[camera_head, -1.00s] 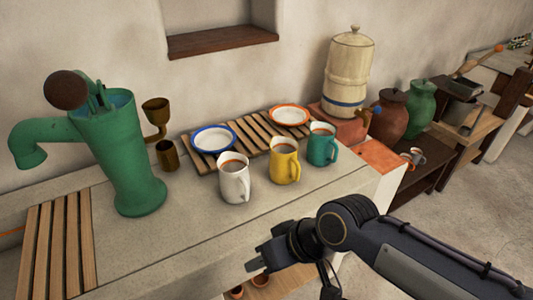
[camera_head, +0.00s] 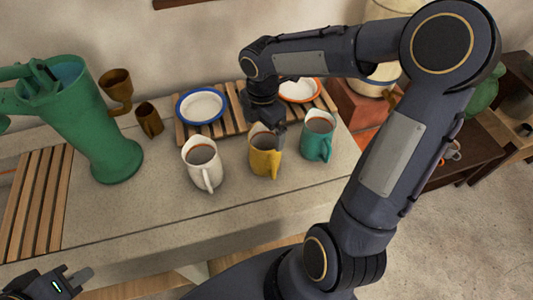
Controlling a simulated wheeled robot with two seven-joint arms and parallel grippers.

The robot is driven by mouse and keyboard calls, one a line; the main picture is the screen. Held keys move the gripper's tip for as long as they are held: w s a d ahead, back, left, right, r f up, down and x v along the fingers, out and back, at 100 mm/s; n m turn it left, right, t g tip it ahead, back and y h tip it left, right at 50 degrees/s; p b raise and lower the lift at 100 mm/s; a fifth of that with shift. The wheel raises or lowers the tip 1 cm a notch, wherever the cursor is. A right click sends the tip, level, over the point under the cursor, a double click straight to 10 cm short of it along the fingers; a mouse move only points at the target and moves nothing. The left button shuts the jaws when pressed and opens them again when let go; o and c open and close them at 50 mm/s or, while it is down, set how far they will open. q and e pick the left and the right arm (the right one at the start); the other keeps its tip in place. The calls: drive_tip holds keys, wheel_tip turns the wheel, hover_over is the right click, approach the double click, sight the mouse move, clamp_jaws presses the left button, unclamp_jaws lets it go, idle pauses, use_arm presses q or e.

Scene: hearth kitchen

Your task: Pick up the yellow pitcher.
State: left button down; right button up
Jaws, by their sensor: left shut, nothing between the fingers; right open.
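The yellow pitcher (camera_head: 264,160) stands upright on the stone counter, between a white pitcher (camera_head: 203,168) and a teal pitcher (camera_head: 319,138). My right gripper (camera_head: 268,129) points down at the yellow pitcher's top, open. It hides much of the rim, and I cannot tell whether a finger is inside the mouth or touching the wall. My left gripper (camera_head: 78,279) is shut and empty at the lower left, in front of the counter and far from the pitcher.
Behind the pitchers, a slatted rack (camera_head: 232,122) holds a blue-rimmed plate (camera_head: 200,106) and an orange-rimmed plate (camera_head: 302,92). A green pump (camera_head: 105,135) and two brown cups stand left. The counter front (camera_head: 160,215) is clear. My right arm hides much of the right side.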

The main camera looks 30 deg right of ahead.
sight(263, 143)
wheel_tip(263, 143, down, 6)
drive_tip(key=shift+f, duration=0.1)
drive_tip(key=c, duration=1.4)
drive_tip(key=shift+o, duration=0.2)
